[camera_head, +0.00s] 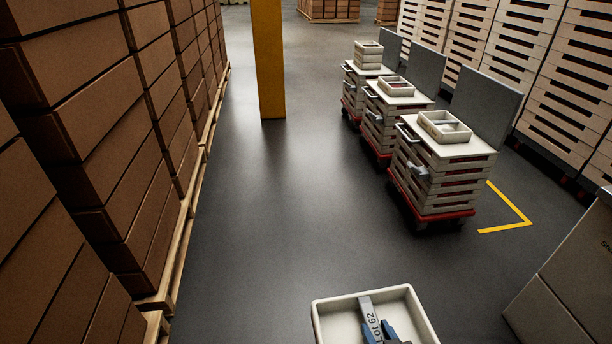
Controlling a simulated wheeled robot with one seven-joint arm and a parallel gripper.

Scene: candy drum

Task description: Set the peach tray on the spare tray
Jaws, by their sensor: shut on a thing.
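A cream open tray (318,318) is at the bottom edge of the head view, partly cut off. A grey bar marked "Lot 62" (367,308) runs along its middle. My gripper (380,330), blue-grey, is over this bar and shut on the tray; the exact grip point is cut off. No peach colour or contents show in the visible part. A similar open tray (424,121) with a grey divider sits on the nearest cart. Another tray (383,86) with something reddish in it sits on the middle cart. I cannot tell which one is the spare tray.
The nearest cart (470,150), middle cart (410,101) and far cart (348,68) stand in a row at right, the far one bearing stacked trays (368,49). Brown boxes (105,170) line the left. A yellow post (267,60) stands behind. The floor between is clear.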

